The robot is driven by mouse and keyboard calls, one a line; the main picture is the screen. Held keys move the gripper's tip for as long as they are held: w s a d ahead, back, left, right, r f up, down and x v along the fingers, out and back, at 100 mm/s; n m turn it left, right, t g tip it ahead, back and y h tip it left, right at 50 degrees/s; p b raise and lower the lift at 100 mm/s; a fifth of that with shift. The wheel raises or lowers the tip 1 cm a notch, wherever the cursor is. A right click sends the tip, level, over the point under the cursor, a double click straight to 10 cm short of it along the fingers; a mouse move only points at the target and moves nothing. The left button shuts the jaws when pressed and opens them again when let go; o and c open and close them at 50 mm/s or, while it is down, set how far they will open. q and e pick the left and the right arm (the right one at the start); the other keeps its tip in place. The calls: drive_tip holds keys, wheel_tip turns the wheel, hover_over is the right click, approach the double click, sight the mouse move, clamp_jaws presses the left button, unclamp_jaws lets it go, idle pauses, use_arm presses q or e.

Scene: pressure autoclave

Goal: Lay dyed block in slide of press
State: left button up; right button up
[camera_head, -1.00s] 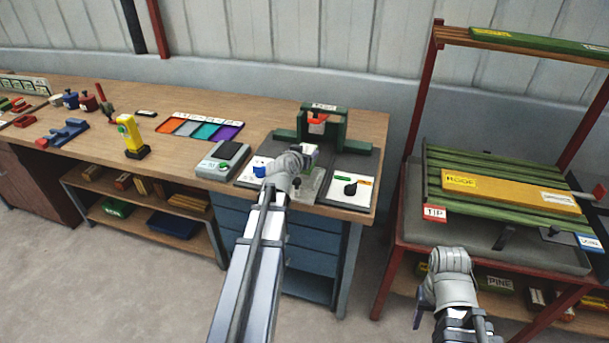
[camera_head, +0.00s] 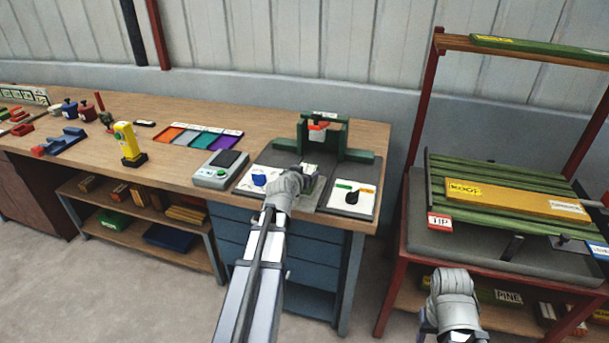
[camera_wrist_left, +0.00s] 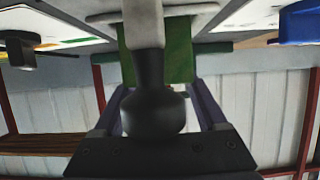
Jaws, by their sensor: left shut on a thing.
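The press (camera_head: 340,137) is a dark green frame with a red-orange part in its upper opening, at the bench's right end. My left gripper (camera_head: 306,181) is in front of it, low over the grey plate there. It is shut on a green block (camera_wrist_left: 181,62), seen between its fingers in the left wrist view; in the head view the block mostly hides behind the gripper. The press's slide is largely covered by my gripper, and I cannot tell whether the block touches it. My right gripper (camera_head: 436,317) is at lower right, away from the bench; its fingers are not clear.
White panels with a blue knob (camera_head: 259,180) and a black knob (camera_head: 352,197) flank my left gripper. A grey scale (camera_head: 210,178), a yellow device (camera_head: 127,142) and a coloured tray (camera_head: 167,135) stand left. A red-framed rack (camera_head: 423,110) stands right.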

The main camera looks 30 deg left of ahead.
use_arm(q)
drive_tip(key=shift+f, duration=0.2)
drive_tip(key=o, duration=1.5)
use_arm(e)
drive_tip(key=shift+f, duration=0.15)
use_arm(q)
drive_tip(key=shift+r, duration=0.2)
